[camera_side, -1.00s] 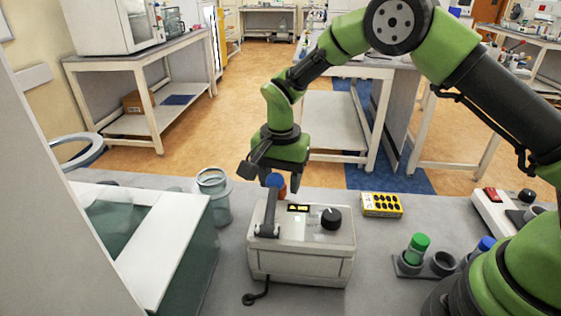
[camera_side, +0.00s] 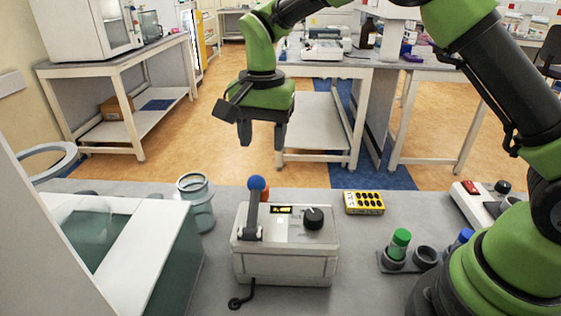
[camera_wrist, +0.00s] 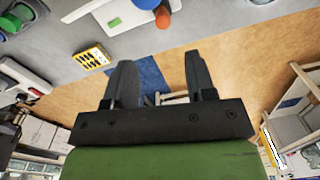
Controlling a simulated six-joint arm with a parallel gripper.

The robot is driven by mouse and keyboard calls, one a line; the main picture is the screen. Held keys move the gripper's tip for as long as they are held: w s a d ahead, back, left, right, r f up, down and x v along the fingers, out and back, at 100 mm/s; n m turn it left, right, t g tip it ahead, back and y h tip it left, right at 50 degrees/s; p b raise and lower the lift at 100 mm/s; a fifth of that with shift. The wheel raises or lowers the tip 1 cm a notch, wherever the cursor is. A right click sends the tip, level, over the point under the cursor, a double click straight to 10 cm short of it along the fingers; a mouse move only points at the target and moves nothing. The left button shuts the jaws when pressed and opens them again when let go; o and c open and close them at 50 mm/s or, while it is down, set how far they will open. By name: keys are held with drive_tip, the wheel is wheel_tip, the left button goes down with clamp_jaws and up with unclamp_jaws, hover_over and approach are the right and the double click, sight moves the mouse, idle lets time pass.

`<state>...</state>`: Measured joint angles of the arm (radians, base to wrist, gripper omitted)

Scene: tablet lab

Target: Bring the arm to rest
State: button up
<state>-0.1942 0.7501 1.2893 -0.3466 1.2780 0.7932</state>
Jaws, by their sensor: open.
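My gripper (camera_side: 263,138) is open and empty in the side view, raised above the far edge of the bench. Its fingers point down, apart from everything on the bench. In the wrist view my gripper (camera_wrist: 160,85) shows two dark fingers spread apart with nothing between them. Below it in the side view stands a grey-white box device (camera_side: 285,255) with a black knob and a blue-tipped lever. The lever stands upright. The wrist view shows its blue tip (camera_wrist: 146,4) and an orange-red part (camera_wrist: 162,17) beside it.
A yellow block with black holes (camera_side: 364,203) lies right of the device. A green-capped tube (camera_side: 399,243) stands in a grey holder at front right. A glass jar (camera_side: 196,203) and a white-rimmed tank (camera_side: 150,250) stand at left. The air around my gripper is clear.

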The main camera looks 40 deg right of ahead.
drive_tip(key=s+d+r+n+t, duration=0.2)
drive_tip(key=s+r, duration=0.3)
drive_tip(key=r, duration=0.3)
drive_tip(key=s+d+r+n+t+y, duration=0.1)
drive_tip(key=s+r+n+t, duration=0.1)
drive_tip(key=s, duration=0.7)
drive_tip(key=s+d+r+n+t, duration=0.2)
drive_tip(key=s+n+t, duration=0.1)
drive_tip(key=s, duration=0.6)
drive_tip(key=shift+s+r+y, duration=0.25)
drive_tip(key=shift+s+y, duration=0.1)
drive_tip(key=shift+y, duration=0.05)
